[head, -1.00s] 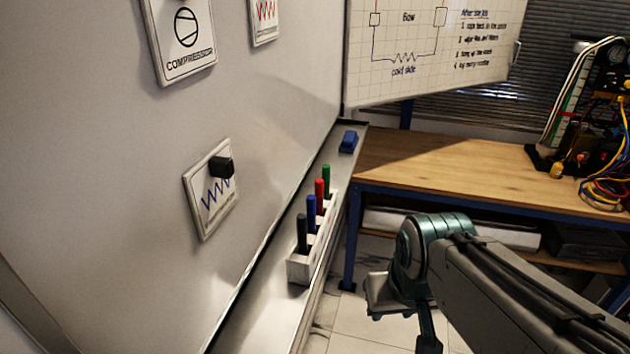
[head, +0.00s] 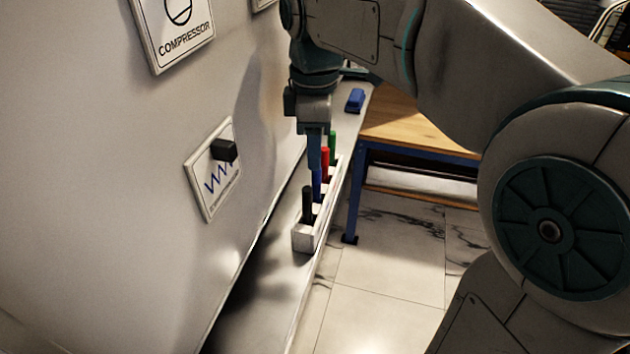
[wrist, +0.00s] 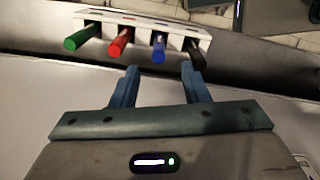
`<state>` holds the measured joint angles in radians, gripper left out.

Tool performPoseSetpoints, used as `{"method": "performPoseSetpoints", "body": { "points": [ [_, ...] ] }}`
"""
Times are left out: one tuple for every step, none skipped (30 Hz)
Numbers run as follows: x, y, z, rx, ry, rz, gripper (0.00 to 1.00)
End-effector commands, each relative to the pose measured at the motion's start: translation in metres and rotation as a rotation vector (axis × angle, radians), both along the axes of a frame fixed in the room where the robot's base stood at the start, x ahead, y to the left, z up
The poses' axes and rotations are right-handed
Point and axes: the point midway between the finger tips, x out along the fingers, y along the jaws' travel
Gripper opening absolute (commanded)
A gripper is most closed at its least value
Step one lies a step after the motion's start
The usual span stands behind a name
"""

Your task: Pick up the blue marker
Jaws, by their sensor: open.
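The blue marker (head: 317,184) stands upright in a white holder (head: 304,240) on the whiteboard's ledge, between a black marker (head: 307,204) and a red marker (head: 325,161). A green marker (head: 332,143) stands at the far end. My gripper (head: 314,165) points down above the blue marker and hides its upper part in the head view. In the wrist view the blue marker (wrist: 158,48) lies ahead of the fingertips, between their lines, with the black marker (wrist: 195,55) near the right finger. My gripper (wrist: 161,72) is open and empty.
The whiteboard (head: 90,180) rises close beside my gripper on the left. It carries a card (head: 212,185) with a black block (head: 224,150) on it. A blue eraser (head: 355,100) lies farther along the ledge. A wooden bench (head: 410,130) stands at the right.

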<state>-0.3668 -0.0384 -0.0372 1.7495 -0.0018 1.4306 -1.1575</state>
Motion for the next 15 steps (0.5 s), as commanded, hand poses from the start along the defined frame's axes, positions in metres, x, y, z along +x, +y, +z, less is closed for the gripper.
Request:
{"method": "performPoseSetpoints", "body": {
  "points": [
    [0.0,0.0,-0.005,-0.002,0.004,0.003,0.41],
    [0.0,0.0,-0.008,-0.001,0.003,0.003,0.41],
    [0.0,0.0,-0.013,-0.002,0.004,0.002,0.41],
    [0.0,-0.001,-0.015,-0.002,0.003,0.001,0.41],
    [0.0,-0.001,-0.018,-0.001,0.002,0.001,0.41],
    [0.0,-0.001,-0.022,-0.002,0.004,0.0,0.41],
    [0.0,-0.001,-0.025,-0.001,0.003,0.0,0.41],
    [0.0,-0.001,-0.028,-0.001,0.003,0.0,0.41],
    [0.0,-0.002,-0.034,-0.002,0.004,0.0,0.41],
    [0.0,-0.002,-0.038,-0.002,0.004,0.0,0.41],
    [0.0,-0.002,-0.042,-0.002,0.004,0.0,0.41],
    [0.0,-0.002,-0.048,-0.002,0.004,0.0,0.41],
    [0.0,-0.002,-0.053,-0.001,0.003,0.0,0.41],
    [0.0,-0.002,-0.057,-0.001,0.003,0.0,0.41],
    [0.001,-0.002,-0.062,-0.001,0.002,0.0,0.41]
  ]
}}
